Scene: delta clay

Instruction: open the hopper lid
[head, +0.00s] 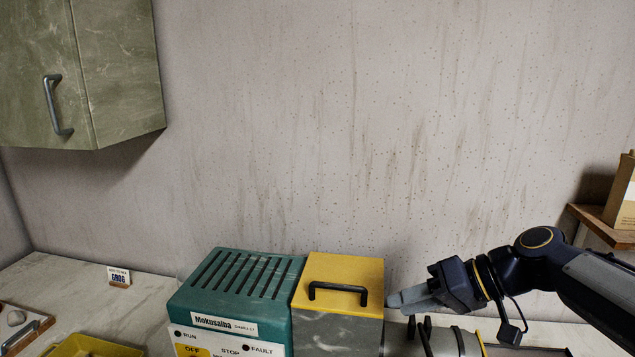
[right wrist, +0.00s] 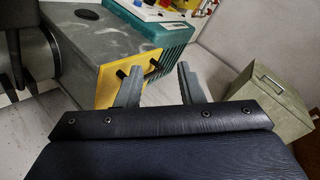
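The hopper lid (head: 343,270) is a yellow slab with a black bar handle (head: 337,289). It lies flat and closed on the grey hopper body (head: 335,332), beside a teal slotted housing. My right gripper (head: 396,301) is just right of the lid, at about its height. In the right wrist view the right gripper (right wrist: 160,76) has its two grey fingers spread with nothing held between them. The yellow lid (right wrist: 106,88) shows near the left finger, with its handle partly hidden there. I cannot tell whether a fingertip touches the lid. My left gripper is not in view.
The teal housing (head: 236,290) carries a labelled front with RUN, STOP and FAULT. A wall cabinet (head: 85,75) hangs at upper left. A yellow tray (head: 95,348) is at lower left. Air above the lid is clear.

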